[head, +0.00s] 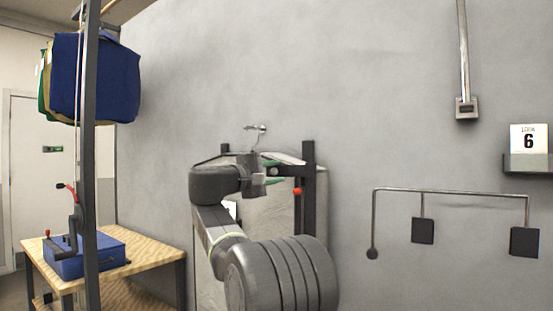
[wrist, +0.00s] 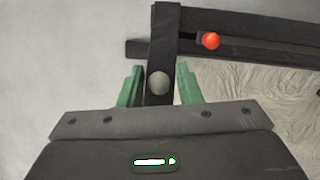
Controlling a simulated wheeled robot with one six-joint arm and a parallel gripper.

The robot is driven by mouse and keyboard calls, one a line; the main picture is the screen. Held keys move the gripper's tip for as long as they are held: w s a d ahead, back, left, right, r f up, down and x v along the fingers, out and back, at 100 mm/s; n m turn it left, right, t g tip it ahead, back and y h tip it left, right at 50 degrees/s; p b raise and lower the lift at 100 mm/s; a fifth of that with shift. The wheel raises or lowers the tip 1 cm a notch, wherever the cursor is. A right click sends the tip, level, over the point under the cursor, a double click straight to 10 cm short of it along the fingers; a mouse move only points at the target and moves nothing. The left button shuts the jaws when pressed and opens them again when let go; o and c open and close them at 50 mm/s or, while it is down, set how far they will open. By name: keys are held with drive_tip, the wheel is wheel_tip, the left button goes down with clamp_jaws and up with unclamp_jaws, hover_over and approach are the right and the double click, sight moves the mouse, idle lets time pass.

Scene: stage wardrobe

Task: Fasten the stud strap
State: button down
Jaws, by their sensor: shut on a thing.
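The stud strap (wrist: 164,45) is a dark band running down from a dark bar in the wrist view. A round grey stud (wrist: 158,83) shows on its lower part. My gripper (wrist: 159,86) has green fingers, one on each side of the strap, and is shut on it by the stud. The strap's lower end is hidden behind my gripper's body. In the head view my gripper (head: 272,174) is at the dark frame by the wall, and the strap cannot be made out there.
A red knob (wrist: 210,40) sits on the dark bar (wrist: 265,35), close to the right finger. A wooden table (head: 155,265) with a blue box (head: 85,258) stands at left. Blue cloth (head: 97,78) hangs above it.

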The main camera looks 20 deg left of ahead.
sight(273, 167)
drive_tip(key=shift+w+a+r+m+g+h+p, duration=0.25)
drive_tip(key=shift+w+m+g+h+p, duration=0.45)
drive_tip(key=shift+p, duration=0.95)
drive_tip(key=shift+w+a+r+m+g+h+p, duration=0.2)
drive_tip(key=shift+w+m+g+h+p, duration=0.3)
drive_tip(key=shift+h+p, duration=0.75)
drive_tip(key=shift+w+a+r+m+g+h+p, duration=0.25)
drive_tip(key=shift+w+m+g+h+p, duration=0.3)
drive_tip(key=shift+p, duration=1.45)
drive_tip(key=p, duration=0.2)
drive_tip(key=w+m+g+h+p, duration=0.1)
drive_tip(key=p, duration=0.1)
drive_tip(key=shift+w+a+f+m+g, duration=0.1)
drive_tip(key=shift+f+m+g, duration=0.15)
drive_tip(key=shift+w+f+g+h+p, duration=0.1)
drive_tip(key=shift+w+g+h+p, duration=0.1)
drive_tip(key=shift+g+h+p, duration=0.3)
drive_tip(key=shift+f+m, duration=0.1)
drive_tip(key=shift+m, duration=0.2)
